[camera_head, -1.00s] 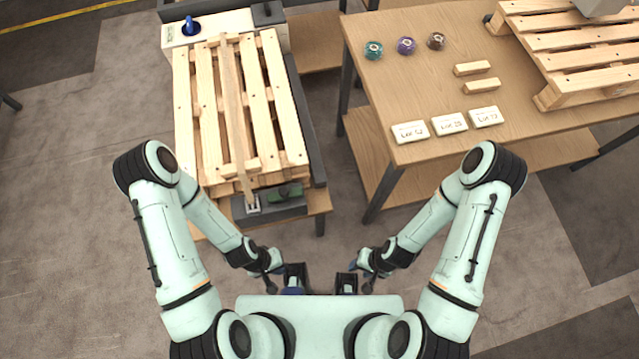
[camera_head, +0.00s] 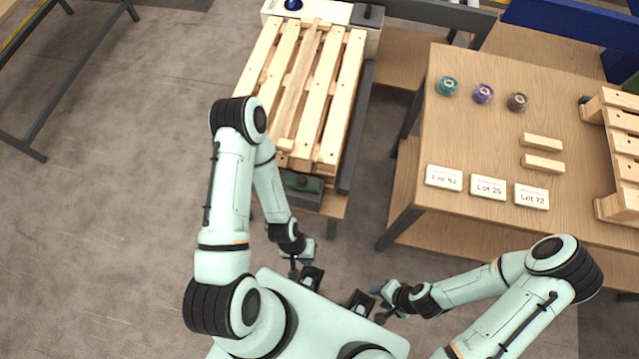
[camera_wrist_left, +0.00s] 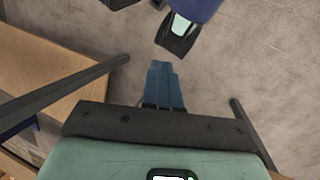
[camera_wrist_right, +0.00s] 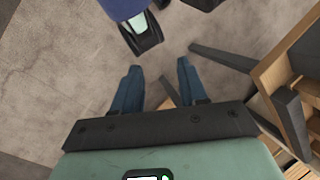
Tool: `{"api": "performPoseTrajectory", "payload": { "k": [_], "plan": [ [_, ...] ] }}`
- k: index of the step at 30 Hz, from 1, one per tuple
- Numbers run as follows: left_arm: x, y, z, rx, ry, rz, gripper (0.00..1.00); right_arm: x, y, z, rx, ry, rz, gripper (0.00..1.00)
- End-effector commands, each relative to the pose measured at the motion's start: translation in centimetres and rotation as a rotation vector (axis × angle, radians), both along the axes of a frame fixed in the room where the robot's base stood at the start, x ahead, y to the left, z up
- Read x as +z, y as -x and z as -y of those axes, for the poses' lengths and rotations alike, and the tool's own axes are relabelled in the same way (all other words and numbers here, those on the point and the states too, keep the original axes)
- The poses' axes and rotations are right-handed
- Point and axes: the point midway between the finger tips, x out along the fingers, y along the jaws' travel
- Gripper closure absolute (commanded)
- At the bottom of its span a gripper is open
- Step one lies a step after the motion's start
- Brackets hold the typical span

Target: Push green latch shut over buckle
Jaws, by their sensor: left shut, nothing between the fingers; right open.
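The green latch (camera_head: 304,183) sits on a dark fixture at the near end of the pallet bench in the head view. Its exact angle is too small to tell. The buckle is not visible now; my left arm covers the area beside the latch. My left gripper (camera_wrist_left: 162,66) is shut and empty, with blue fingers together over bare floor in the left wrist view. It is below the bench end in the head view, apart from the latch. My right gripper (camera_wrist_right: 159,66) is open and empty over the floor in the right wrist view.
A wooden pallet (camera_head: 346,88) lies on the bench with a pale strap (camera_head: 296,82) along it. The right table (camera_head: 455,130) holds tape rolls, wood blocks, lot cards (camera_head: 488,187) and another pallet (camera_head: 625,145). Open floor (camera_head: 130,200) lies left.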

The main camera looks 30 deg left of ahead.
Motion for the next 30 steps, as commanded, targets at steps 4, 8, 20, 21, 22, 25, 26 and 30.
{"api": "performPoseTrajectory", "payload": {
  "k": [4, 8, 20, 21, 22, 25, 26, 30],
  "plan": [
    [0.0, 0.0, 0.0, 0.000, 0.000, -0.001, 1.00, 0.0, 0.0, 0.0, 0.000, 0.000, 0.000, 0.41],
    [-0.4, -0.5, 1.0, -0.030, 0.027, -0.018, 1.00, -0.5, 0.3, 0.0, 0.000, 0.000, -0.002, 0.26],
    [0.2, -6.6, 4.9, -0.485, -0.195, -0.301, 1.00, -5.5, 1.8, 0.0, -0.004, 0.002, -0.010, 0.26],
    [1.0, -8.1, 4.6, -0.515, -0.289, -0.305, 1.00, -6.0, 1.9, 0.0, -0.004, 0.002, -0.009, 0.26],
    [1.7, -9.2, 4.3, -0.530, -0.366, -0.302, 1.00, -6.3, 1.9, 0.0, -0.004, 0.002, -0.009, 0.26],
    [4.7, -13.3, 3.9, -0.540, -0.621, -0.255, 1.00, -7.3, 2.0, 0.0, -0.004, 0.003, -0.008, 0.26],
    [5.8, -14.5, 3.8, -0.530, -0.692, -0.233, 1.00, -7.6, 2.1, 0.0, -0.005, 0.003, -0.007, 0.26],
    [10.6, -18.6, 4.1, -0.449, -0.954, -0.120, 1.00, -8.5, 2.1, 0.0, -0.006, 0.004, -0.006, 0.26]
  ]
}}
